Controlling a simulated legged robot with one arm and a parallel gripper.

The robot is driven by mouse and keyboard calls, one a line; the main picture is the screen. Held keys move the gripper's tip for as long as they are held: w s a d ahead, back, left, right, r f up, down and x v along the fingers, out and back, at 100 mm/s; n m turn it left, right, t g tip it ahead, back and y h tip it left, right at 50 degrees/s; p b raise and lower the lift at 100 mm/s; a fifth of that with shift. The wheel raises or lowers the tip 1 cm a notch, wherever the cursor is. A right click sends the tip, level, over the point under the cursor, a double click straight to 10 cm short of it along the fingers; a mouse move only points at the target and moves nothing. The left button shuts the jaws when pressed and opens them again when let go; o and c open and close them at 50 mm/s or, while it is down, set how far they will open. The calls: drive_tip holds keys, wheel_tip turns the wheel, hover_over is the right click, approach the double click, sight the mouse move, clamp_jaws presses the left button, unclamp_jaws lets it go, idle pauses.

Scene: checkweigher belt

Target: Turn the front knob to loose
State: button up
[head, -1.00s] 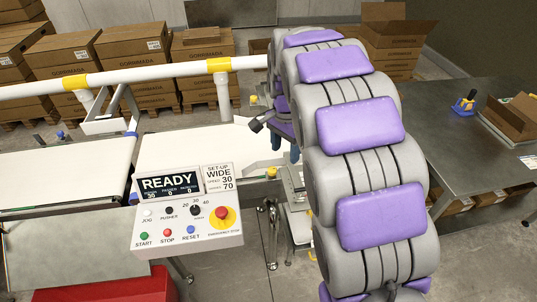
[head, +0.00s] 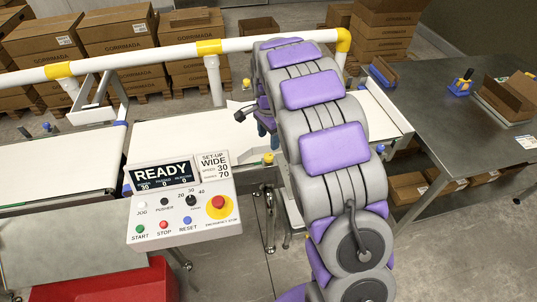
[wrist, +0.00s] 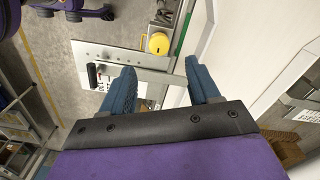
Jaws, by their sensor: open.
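A round yellow knob (wrist: 159,43) shows in the wrist view on a metal plate (wrist: 98,52) beside the white belt; a metal bar runs below it. My open gripper (wrist: 162,82) has one blue finger on each side of the picture, and the knob is beyond the fingertips, apart from them. In the head view a yellow knob (head: 268,158) is at the belt's near edge, just left of my arm; a second yellow knob (head: 246,84) is farther back. My gripper (head: 266,125) is mostly hidden by my arm there. Markings under the knob are too small to read.
A control panel (head: 181,203) reading READY stands left of my arm, with a red emergency stop. A white rail (head: 140,60) with yellow joints crosses behind the belt (head: 180,140). A steel table (head: 440,110) is at right. Cartons (head: 120,48) stand behind.

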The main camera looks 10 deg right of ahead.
sight(268, 155)
wheel_tip(268, 155, down, 8)
drive_tip(key=shift+f+b, duration=0.15)
drive_tip(key=shift+b, duration=0.55)
drive_tip(key=shift+c, duration=0.3)
drive_tip(key=c, duration=1)
